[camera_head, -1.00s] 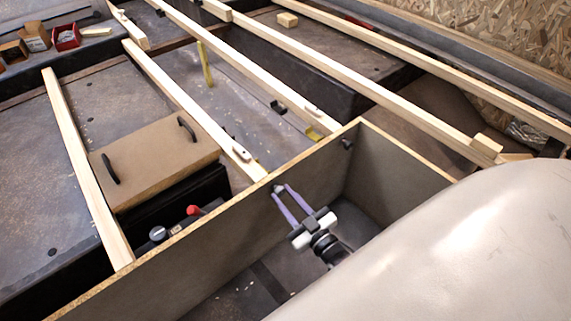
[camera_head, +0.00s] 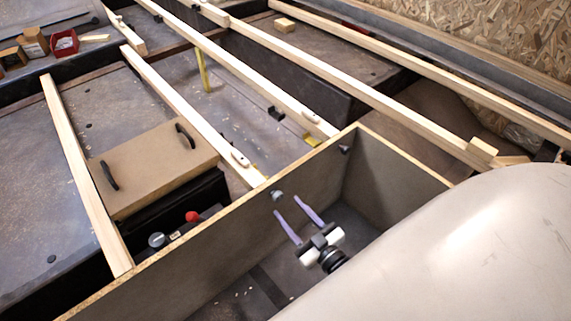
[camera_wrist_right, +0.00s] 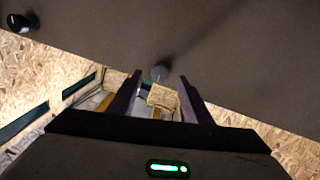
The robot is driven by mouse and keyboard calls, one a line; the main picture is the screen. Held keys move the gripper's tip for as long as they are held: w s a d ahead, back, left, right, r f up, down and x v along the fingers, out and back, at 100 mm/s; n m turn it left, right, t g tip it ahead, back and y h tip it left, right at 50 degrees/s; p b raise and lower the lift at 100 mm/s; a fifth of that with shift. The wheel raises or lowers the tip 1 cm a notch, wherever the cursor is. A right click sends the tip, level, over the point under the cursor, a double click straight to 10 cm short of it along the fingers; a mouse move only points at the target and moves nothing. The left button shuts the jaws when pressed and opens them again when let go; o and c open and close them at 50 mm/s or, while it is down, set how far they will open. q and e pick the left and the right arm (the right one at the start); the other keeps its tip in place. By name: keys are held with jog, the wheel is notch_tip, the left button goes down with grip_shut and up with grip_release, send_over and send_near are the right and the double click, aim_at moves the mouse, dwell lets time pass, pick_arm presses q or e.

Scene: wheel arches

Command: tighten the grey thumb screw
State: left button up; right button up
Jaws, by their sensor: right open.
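The grey thumb screw (camera_head: 277,195) sits on the inner face of the long brown panel (camera_head: 215,245), just below its top edge. My right gripper (camera_head: 288,206) has pale purple fingers spread apart. It is empty and stands a little away from the screw, pointing at the panel. The right gripper also shows in the wrist view (camera_wrist_right: 159,83). My left gripper is not in view.
The large beige rounded surface (camera_head: 460,250) borders my right arm. Wooden battens (camera_head: 190,115) and a handled lid (camera_head: 150,165) lie beyond the panel.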

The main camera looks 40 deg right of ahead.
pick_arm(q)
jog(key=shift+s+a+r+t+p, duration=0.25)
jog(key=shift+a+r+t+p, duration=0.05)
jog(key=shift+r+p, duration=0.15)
pick_arm(e)
jog(key=s, duration=0.7)
